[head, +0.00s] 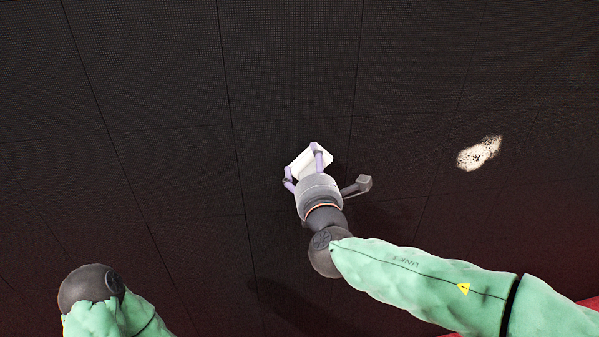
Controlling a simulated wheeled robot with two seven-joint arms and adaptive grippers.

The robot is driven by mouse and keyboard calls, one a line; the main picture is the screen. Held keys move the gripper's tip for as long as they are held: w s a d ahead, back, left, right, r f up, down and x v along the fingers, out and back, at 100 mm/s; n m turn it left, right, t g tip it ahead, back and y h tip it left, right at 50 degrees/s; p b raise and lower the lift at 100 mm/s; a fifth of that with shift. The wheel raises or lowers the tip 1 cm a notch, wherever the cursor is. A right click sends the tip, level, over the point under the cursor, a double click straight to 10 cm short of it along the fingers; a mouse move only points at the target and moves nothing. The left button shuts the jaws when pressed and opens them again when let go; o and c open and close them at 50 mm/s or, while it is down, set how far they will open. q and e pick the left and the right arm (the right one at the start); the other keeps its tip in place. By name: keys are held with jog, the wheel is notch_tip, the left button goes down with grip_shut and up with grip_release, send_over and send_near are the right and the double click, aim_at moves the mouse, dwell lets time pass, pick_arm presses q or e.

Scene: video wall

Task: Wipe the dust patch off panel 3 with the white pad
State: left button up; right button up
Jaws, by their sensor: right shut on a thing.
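The white pad (309,162) is held in my right gripper (304,168), whose fingers are shut on it. The pad is tilted and close to the dark panelled wall; I cannot tell whether it touches. A pale, speckled dust patch (479,153) is on a dark panel (440,185) at the right. The gripper and pad are to the left of the patch, with a clear gap between. No panel numbers are readable. My left arm shows only at the bottom left, and its gripper is not in view.
The dark video wall (170,75) fills most of the view, with thin seams between its panels. A red strip (590,303) shows at the bottom right edge. The wall between the pad and the patch looks bare.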

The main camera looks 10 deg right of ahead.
aim_at(257, 162)
jog(key=shift+d, duration=0.6)
jog(key=shift+r, duration=0.1)
jog(key=shift+a, duration=0.15)
jog(key=shift+a, duration=6)
jog(key=shift+s, duration=0.1)
jog(key=shift+s+d, duration=0.1)
jog(key=shift+s, duration=2.8)
